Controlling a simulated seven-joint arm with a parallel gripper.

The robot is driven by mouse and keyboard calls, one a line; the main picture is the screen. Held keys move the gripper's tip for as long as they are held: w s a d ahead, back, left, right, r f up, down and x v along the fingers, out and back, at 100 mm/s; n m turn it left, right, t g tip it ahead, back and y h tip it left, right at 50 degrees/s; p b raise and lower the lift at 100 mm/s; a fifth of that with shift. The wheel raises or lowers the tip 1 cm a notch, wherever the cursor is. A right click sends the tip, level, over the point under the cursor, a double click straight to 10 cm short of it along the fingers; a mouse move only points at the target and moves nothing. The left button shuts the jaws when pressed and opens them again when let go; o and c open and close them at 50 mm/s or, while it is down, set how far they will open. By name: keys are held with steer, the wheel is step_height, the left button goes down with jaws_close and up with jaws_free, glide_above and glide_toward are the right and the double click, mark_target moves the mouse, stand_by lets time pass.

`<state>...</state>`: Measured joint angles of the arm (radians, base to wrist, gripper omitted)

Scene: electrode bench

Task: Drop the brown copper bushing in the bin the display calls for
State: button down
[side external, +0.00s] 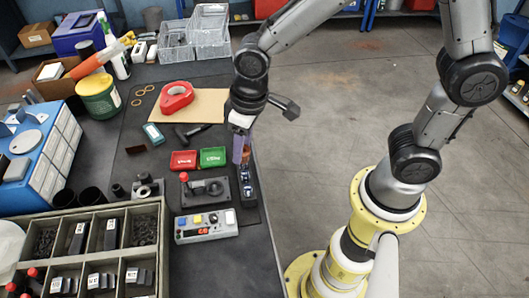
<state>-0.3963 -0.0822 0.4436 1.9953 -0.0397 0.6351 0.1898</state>
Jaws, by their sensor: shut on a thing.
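My gripper (242,150) points down above the right part of the dark bench mat, right of the green bin. It is shut on the brown copper bushing (246,154), which shows only as a small brown patch between the fingers. The red bin (183,160) and the green bin (213,157) lie side by side to the left of my gripper, each with white lettering too small to read.
A narrow black holder (249,191) with small parts stands just below my gripper. A black fixture with a red-knobbed lever (205,190) stands in front of the bins. A divided parts crate (92,210) fills the front left.

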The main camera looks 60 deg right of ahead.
steer(key=w+d+f, duration=0.1)
steer(key=w+f, duration=0.1)
steer(key=w, duration=0.5)
steer(key=w+f, duration=0.3)
steer(key=w, duration=0.5)
steer(key=shift+m, duration=0.6)
steer(key=shift+w+d+f, duration=0.15)
steer(key=shift+d+f, duration=0.3)
steer(key=shift+f, duration=0.85)
steer(key=shift+w+d+f, duration=0.1)
steer(key=shift+d+f, duration=0.4)
steer(key=shift+f, duration=0.85)
steer(key=shift+w+d+f, duration=0.15)
steer(key=shift+d+f, duration=0.3)
steer(key=shift+f, duration=0.85)
steer(key=shift+f, duration=0.95)
steer(key=shift+c, duration=1.6)
jaws_free()
